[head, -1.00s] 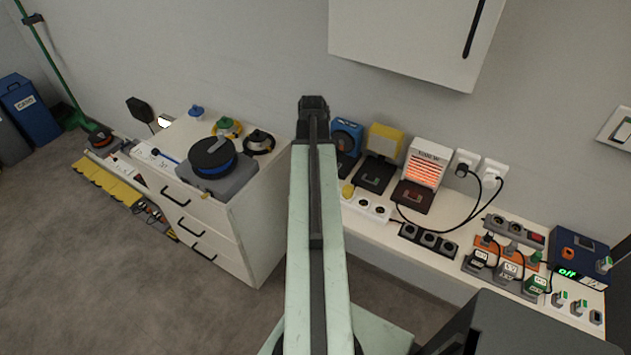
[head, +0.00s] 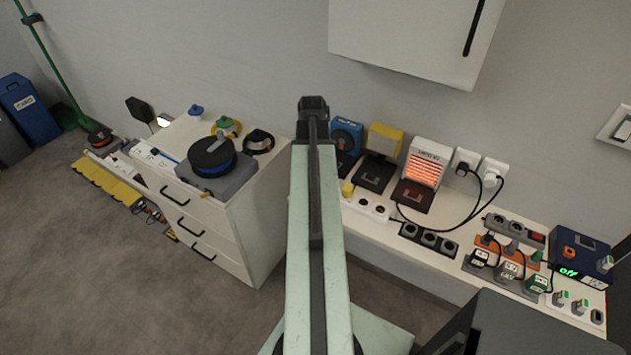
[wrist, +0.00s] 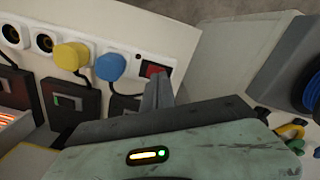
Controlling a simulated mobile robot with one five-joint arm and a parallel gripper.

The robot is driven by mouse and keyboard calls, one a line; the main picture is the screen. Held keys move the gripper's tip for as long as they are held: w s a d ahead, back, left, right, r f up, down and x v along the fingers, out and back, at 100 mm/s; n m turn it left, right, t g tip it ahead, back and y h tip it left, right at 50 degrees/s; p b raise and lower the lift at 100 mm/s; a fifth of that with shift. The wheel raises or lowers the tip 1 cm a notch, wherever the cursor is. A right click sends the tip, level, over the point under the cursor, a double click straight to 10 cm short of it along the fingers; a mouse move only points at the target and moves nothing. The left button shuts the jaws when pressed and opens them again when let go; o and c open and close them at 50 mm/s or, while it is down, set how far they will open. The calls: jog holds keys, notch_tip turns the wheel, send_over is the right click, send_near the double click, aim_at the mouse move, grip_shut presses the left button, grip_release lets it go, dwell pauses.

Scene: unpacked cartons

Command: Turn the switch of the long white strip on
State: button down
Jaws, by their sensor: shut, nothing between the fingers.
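The long white strip (wrist: 74,42) runs across the top left of the wrist view. It carries open round sockets, a yellow plug (wrist: 71,56), a blue plug (wrist: 110,67) and a red switch (wrist: 154,69) in a dark frame at its right end. My gripper (wrist: 159,88) is shut and empty, its tip right beside the switch. I cannot tell whether it touches it, or which way the rocker is tipped. In the head view part of the white strip (head: 371,206) shows right of my arm, with its switch end and my gripper hidden behind the arm.
The white bench also holds a glowing heater (head: 427,163), a yellow-headed device (head: 384,140), a blue device (head: 347,136) and a black socket strip (head: 428,239). A drawer unit (head: 240,225) with a cable reel (head: 212,157) stands left. A wall cabinet (head: 410,40) hangs above.

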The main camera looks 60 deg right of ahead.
jog(key=shift+f+b, duration=0.55)
jog(key=shift+f, duration=0.05)
jog(key=shift+r, duration=0.1)
notch_tip(320, 180, up, 7)
jog(key=p, duration=0.7)
dwell(0.4)
